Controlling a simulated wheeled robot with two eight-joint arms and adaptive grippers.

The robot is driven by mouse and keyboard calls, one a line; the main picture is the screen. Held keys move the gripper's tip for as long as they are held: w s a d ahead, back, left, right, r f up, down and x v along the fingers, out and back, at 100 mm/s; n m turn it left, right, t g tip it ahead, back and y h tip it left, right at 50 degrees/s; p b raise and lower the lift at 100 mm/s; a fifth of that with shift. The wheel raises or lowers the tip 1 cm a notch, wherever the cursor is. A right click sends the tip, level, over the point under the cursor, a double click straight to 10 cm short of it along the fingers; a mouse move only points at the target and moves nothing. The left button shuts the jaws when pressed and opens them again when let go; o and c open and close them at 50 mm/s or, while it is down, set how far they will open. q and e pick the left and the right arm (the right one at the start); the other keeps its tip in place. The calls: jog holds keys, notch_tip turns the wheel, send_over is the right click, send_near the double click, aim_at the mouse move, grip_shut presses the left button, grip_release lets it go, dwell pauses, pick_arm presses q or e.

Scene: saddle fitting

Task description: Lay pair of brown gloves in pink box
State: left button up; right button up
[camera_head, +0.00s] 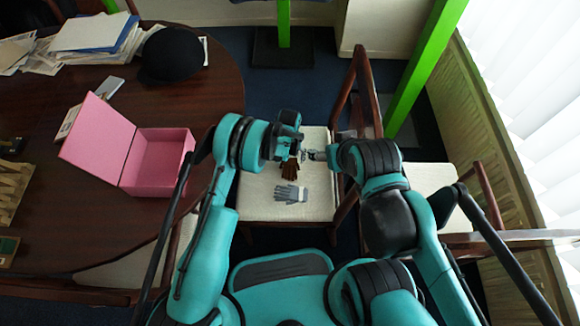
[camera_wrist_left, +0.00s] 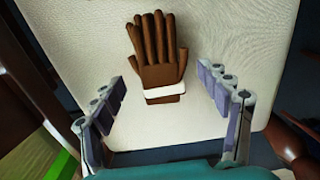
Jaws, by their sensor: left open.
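The pair of brown gloves (camera_head: 290,169) lies on the pale chair seat. In the left wrist view the gloves (camera_wrist_left: 158,62) lie flat, one on top of the other, with a white band around the cuffs. My left gripper (camera_head: 286,153) is above them; in its wrist view the open fingers (camera_wrist_left: 165,95) stand apart on either side of the cuff end, touching nothing. The pink box (camera_head: 160,160) stands open on the wooden table at the left, its lid tilted back to the left. My right gripper (camera_head: 312,155) is near the seat's right side; its finger state is too small to tell.
The dark table (camera_head: 90,215) holds a black cap (camera_head: 171,55), papers (camera_head: 90,36) and a phone (camera_head: 109,87). A wooden chair frame and green posts (camera_head: 425,68) stand to the right.

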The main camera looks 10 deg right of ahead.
aim_at(290, 164)
pick_arm(q)
notch_tip(290, 164, down, 4)
jog(key=shift+d+r+b, duration=0.15)
jog(key=shift+b, duration=0.55)
jog(key=shift+r, duration=0.15)
jog(key=c, duration=1.2)
jog(key=shift+c, duration=0.2)
notch_tip(290, 164, up, 10)
jog(key=p, duration=0.4)
